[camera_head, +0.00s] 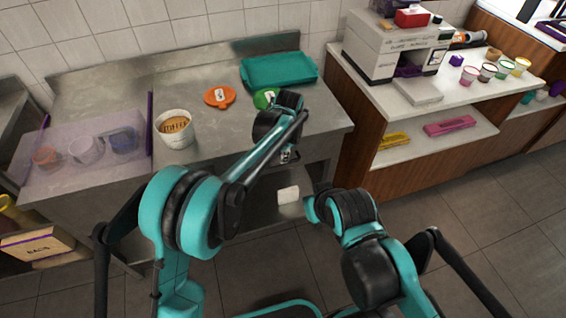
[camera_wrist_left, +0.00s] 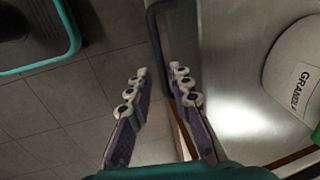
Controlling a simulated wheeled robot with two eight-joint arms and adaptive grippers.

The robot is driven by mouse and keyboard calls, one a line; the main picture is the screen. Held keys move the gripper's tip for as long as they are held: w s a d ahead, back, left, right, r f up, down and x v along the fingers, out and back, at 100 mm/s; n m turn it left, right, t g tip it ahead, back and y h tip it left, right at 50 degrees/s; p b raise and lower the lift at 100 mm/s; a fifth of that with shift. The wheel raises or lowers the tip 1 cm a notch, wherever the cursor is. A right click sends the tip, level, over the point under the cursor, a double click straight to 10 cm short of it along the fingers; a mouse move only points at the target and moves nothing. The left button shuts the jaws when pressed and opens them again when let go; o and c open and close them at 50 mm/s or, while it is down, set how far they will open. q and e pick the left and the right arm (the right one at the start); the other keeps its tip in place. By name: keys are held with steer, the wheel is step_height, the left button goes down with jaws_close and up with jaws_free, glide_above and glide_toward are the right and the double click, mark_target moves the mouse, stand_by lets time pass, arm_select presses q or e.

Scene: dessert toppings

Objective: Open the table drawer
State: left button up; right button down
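The metal table (camera_head: 195,92) stands along the wall in the head view. My left arm reaches across its front, and my left gripper (camera_head: 287,157) is at the front edge. In the left wrist view the gripper (camera_wrist_left: 160,78) is open, its two fingers apart. A dark grey bar handle (camera_wrist_left: 157,35) shows just past the fingertips, in line with the gap between them; I cannot tell whether they touch it. The drawer front is mostly hidden by my arm in the head view, and how far the drawer is open cannot be told. My right gripper is not in view.
A white granola container (camera_wrist_left: 297,68) is near the left gripper. A wooden cabinet (camera_head: 352,135) stands right. Floor in front is open.

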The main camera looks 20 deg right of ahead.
arm_select(q)
steer(key=f, duration=0.2)
steer(key=w+f+b, duration=0.1)
steer(key=f, duration=0.1)
steer(key=shift+f, duration=0.25)
steer(key=shift+s+r, duration=0.1)
jaws_close()
